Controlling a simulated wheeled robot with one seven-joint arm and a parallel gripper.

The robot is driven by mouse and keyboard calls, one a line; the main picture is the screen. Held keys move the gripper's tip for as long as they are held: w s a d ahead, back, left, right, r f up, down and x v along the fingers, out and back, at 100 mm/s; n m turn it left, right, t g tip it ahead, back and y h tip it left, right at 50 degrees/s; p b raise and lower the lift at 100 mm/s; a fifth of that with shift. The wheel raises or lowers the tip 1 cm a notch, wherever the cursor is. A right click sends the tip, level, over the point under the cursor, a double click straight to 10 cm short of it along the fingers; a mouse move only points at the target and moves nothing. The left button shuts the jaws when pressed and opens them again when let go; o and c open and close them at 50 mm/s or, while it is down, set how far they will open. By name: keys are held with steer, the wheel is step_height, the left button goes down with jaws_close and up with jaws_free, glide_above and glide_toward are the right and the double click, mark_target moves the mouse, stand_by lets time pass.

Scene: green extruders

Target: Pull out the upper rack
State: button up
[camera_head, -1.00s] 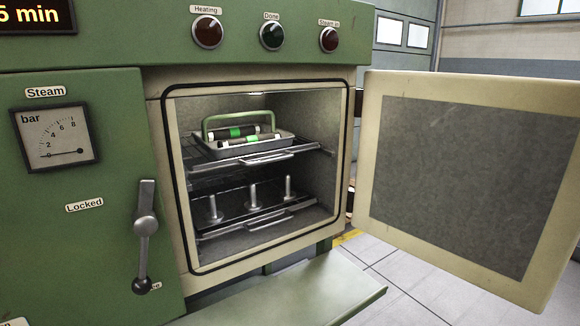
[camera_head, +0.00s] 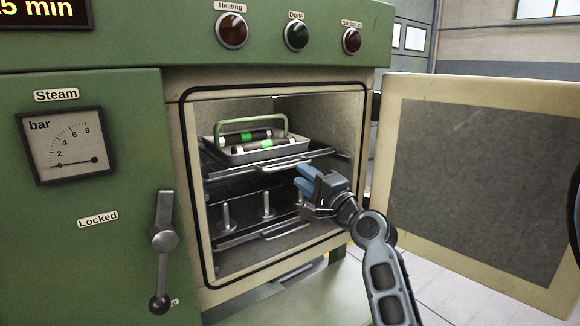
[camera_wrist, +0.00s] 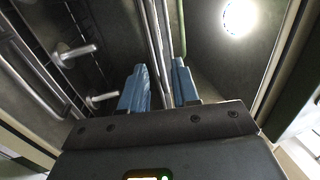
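The upper rack (camera_head: 318,157) is a metal wire shelf inside the open chamber, with a bar handle (camera_head: 284,168) at its front. On it sits a grey tray (camera_head: 228,158) with a green carrying handle (camera_head: 232,125) and dark cylinders with green bands. My gripper (camera_head: 305,180) is at the chamber opening, just right of and slightly below the rack handle. Its two blue fingers are apart and empty. In the wrist view, metal bars of the upper rack (camera_wrist: 154,35) line up with the gap between my fingers (camera_wrist: 160,88); whether they touch is unclear.
The lower rack (camera_head: 235,243) below carries several upright metal pegs. The chamber door (camera_head: 480,185) stands wide open at the right. A lever (camera_head: 163,240) is on the green front panel at the left. A green shelf (camera_head: 270,305) juts out below the opening.

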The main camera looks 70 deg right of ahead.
mark_target(291, 167)
steer(key=shift+p+x, duration=0.45)
steer(key=shift+x, duration=2.6)
steer(key=shift+f, duration=0.1)
jaws_close()
